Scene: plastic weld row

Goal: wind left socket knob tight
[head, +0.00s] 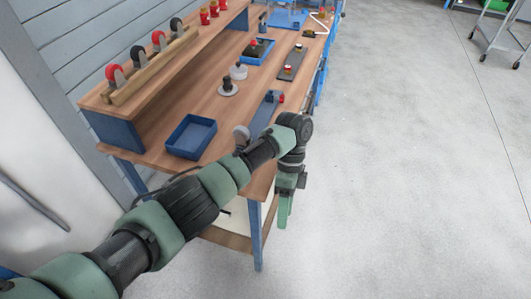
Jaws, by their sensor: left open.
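My left arm reaches in from the lower left across the table's near end. My left gripper (284,216) hangs pointing down past the table's right front corner, over the floor side; it is open, with its green fingers seen nearly edge-on and nothing visible between them. A blue-grey fixture plate (264,117) lies on the table just beyond my wrist, with a small red knob (281,98) at its far end. A grey rounded part (241,134) is partly hidden by my arm. I cannot tell which part is the left socket knob. My right gripper is out of view.
The wooden table (165,123) holds an empty blue tray (191,136), a dark post on a white disc (228,89), a white round part (238,71) and another fixture (292,64). A raised shelf with red and black rollers (116,76) runs along the left.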

